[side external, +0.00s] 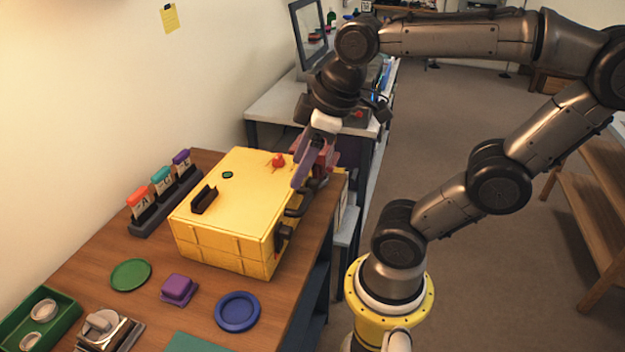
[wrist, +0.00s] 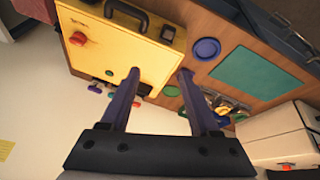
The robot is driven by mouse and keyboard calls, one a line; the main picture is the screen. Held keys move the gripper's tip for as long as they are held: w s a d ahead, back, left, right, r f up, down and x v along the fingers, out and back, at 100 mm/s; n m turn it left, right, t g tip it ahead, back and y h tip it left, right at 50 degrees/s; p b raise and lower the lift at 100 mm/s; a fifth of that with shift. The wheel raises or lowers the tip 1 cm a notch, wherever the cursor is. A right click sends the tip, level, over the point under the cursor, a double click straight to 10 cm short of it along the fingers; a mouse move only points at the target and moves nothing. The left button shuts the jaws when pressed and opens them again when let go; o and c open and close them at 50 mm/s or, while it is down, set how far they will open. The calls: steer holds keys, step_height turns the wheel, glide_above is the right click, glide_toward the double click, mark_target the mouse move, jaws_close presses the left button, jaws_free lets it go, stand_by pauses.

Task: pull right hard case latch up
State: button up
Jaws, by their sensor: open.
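The yellow hard case (side external: 225,215) sits closed on the wooden table. Its right side face carries a dark carry handle (side external: 300,207) and a black latch (side external: 283,238) at the near end. That latch also shows in the wrist view (wrist: 167,32). My gripper (side external: 308,184) is open and empty at the case's far right corner. In the wrist view its purple fingers (wrist: 159,72) are spread across the case's top.
A red knob (side external: 278,161) and a black grip (side external: 204,199) stand up from the lid. A green disc (side external: 130,275), purple block (side external: 178,289) and blue ring (side external: 237,312) lie in front.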

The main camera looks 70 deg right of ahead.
steer(key=w+d+g, duration=0.3)
steer(key=w+d, duration=0.2)
steer(key=d, duration=0.5)
steer(key=m+g, duration=0.2)
steer(key=m, duration=0.2)
glide_toward(315, 181)
steer(key=f, duration=0.8)
steer(key=shift+s+d+f, duration=0.1)
steer(key=shift+d+f, duration=0.1)
steer(key=shift+f, duration=0.15)
jaws_close()
